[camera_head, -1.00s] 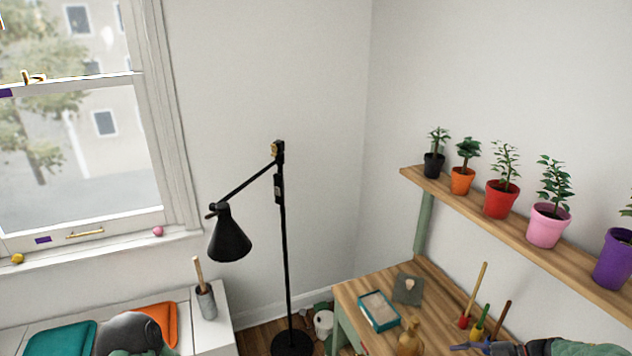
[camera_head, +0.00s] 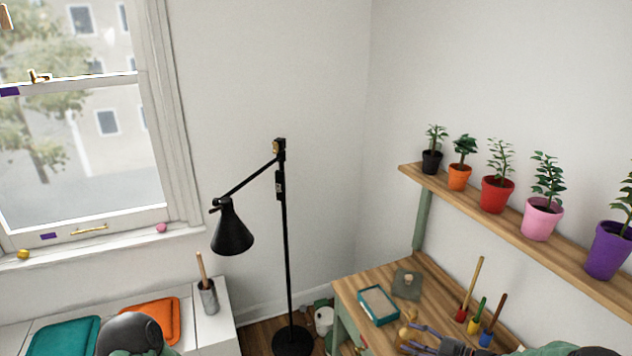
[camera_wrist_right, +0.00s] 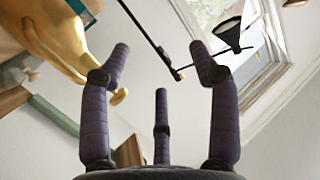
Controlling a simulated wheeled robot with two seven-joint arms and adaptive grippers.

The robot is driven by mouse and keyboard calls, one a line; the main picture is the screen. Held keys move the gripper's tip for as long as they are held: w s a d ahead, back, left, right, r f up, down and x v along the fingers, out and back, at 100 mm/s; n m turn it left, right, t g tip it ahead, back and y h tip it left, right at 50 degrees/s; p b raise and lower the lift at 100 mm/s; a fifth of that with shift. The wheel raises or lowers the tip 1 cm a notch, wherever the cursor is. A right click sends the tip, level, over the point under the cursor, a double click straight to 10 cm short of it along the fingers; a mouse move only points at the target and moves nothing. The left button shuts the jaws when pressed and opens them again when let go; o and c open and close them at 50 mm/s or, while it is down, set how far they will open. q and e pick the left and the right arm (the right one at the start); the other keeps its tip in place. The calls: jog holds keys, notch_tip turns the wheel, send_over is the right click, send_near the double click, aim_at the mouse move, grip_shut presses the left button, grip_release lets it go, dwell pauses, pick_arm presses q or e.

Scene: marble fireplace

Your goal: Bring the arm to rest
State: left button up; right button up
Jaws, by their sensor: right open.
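My right gripper (camera_head: 420,338) is low in the head view, over the wooden desk. Its fingers are spread and nothing is between them. In the right wrist view my right gripper (camera_wrist_right: 160,75) shows its purple fingers apart. A yellow-gold figure (camera_wrist_right: 62,40) is close beside the left finger there; I cannot tell whether they touch. In the head view only a small part of the gold figure (camera_head: 410,314) shows near the fingers. At the lower left a dark, rounded part of my left arm shows, but the left gripper's fingers are not visible.
The desk (camera_head: 350,283) holds a teal-rimmed box (camera_head: 379,305), a grey piece (camera_head: 406,283) and several coloured holders with sticks (camera_head: 484,335). A shelf (camera_head: 480,213) with potted plants runs above it. A black floor lamp (camera_head: 285,240) stands left of the desk.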

jog(key=s+a+f+m+h, duration=0.3)
jog(key=a+f+m, duration=0.1)
jog(key=a+f, duration=0.2)
jog(key=s+a+f+m+h, duration=0.2)
jog(key=a+f+m+h, duration=0.1)
jog(key=a+f+m, duration=0.3)
jog(key=s+a+f+g, duration=0.2)
jog(key=s+g, duration=0.1)
jog(key=s, duration=0.5)
jog(key=s+a+f+m+g+h, duration=0.1)
jog(key=s+a+f+g, duration=0.1)
jog(key=s, duration=0.7)
jog(key=s+a+f+m+g+h, duration=0.1)
jog(key=s+a+f+g, duration=0.1)
jog(key=s, duration=0.7)
jog(key=shift+a+f+g, duration=0.2)
jog(key=shift+f+g, duration=0.7)
